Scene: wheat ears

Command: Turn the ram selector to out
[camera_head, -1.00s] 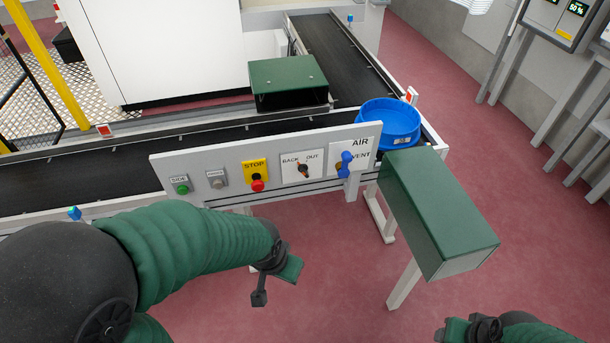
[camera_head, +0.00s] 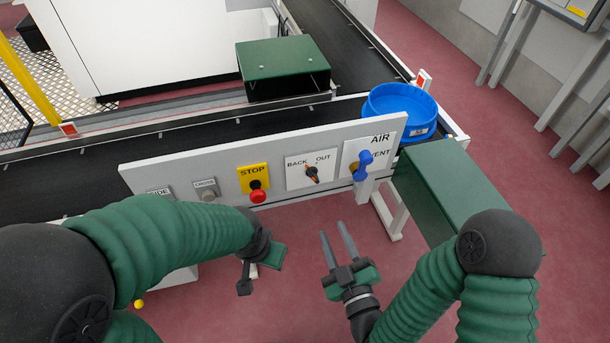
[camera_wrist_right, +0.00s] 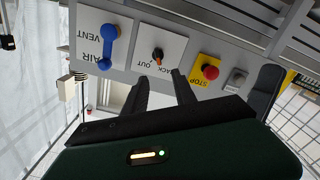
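The ram selector (camera_head: 312,174) is a dark knob with an orange mark on a white plate labelled BACK and OUT, on the grey panel. Its exact pointing is too small to tell. It also shows in the right wrist view (camera_wrist_right: 158,55), where the picture is turned over. My right gripper (camera_head: 334,237) is open and empty, below and in front of the panel, its fingers pointing up toward the selector. In the wrist view its fingertips (camera_wrist_right: 159,76) are apart, near the selector without visible contact. My left gripper (camera_head: 260,268) hangs low at the left; its fingers do not show clearly.
A blue AIR/VENT lever (camera_head: 362,165) stands close right of the selector. A red STOP button (camera_head: 257,195) is at its left, with a grey button (camera_head: 208,195) beyond. A green box (camera_head: 450,183) juts out at the right.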

